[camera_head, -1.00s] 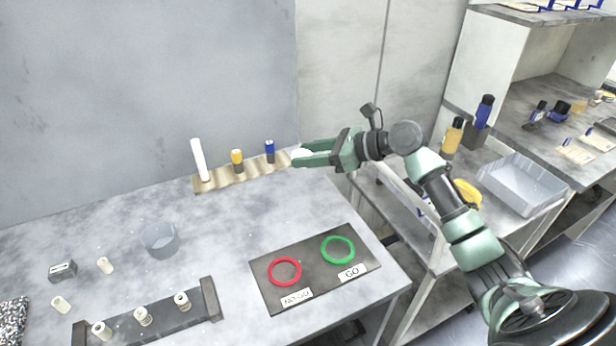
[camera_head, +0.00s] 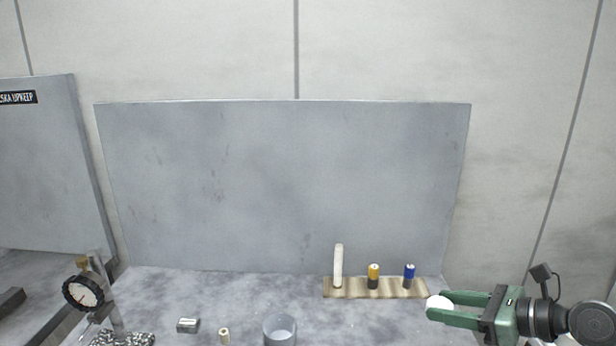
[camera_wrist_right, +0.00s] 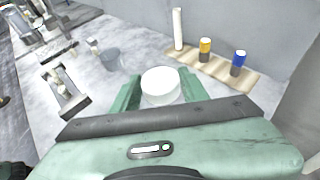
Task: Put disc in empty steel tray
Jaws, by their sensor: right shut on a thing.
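My right gripper (camera_head: 452,308) is at the lower right in the head view, over the right end of the grey bench. It is shut on a white round disc (camera_head: 438,302), held between the fingertips. In the right wrist view the disc (camera_wrist_right: 160,84) shows as a pale, thick round piece between the green fingers (camera_wrist_right: 160,92). No steel tray is visible in the current head view or clearly in the wrist view. My left gripper is not in view.
A wooden rack (camera_head: 353,293) with a white rod (camera_head: 338,265), a yellow cylinder (camera_head: 373,275) and a blue cylinder (camera_head: 409,275) stands left of the gripper. A grey panel (camera_head: 280,190) rises behind.

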